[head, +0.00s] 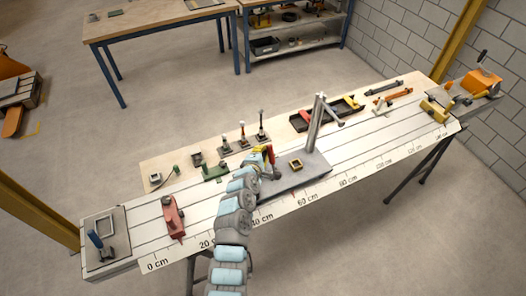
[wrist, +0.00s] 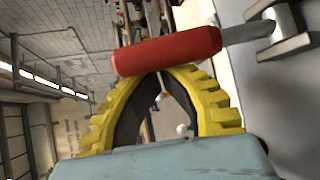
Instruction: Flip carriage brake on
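The carriage (head: 300,178) is a grey plate on the rails of the long white bed, near the 50 to 60 cm marks, with a tall post. The brake lever appears as a red handle (head: 271,154) at the carriage's left end. In the wrist view the red grip (wrist: 168,52) lies across the picture on a grey rod that runs to a metal bracket (wrist: 285,35) at upper right. My yellow gripper (head: 262,159) is right beside the lever. In the wrist view its fingers (wrist: 162,74) converge at the tips, against or just behind the grip, which partly hides them; contact is unclear.
The carriage's post (head: 315,122) with a crank arm rises to the right of my gripper. A red clamp-like part (head: 173,217) and a blue-handled part (head: 96,240) sit at the bed's left. Green parts (head: 214,172) and upright gauges (head: 242,138) stand behind. Floor in front is free.

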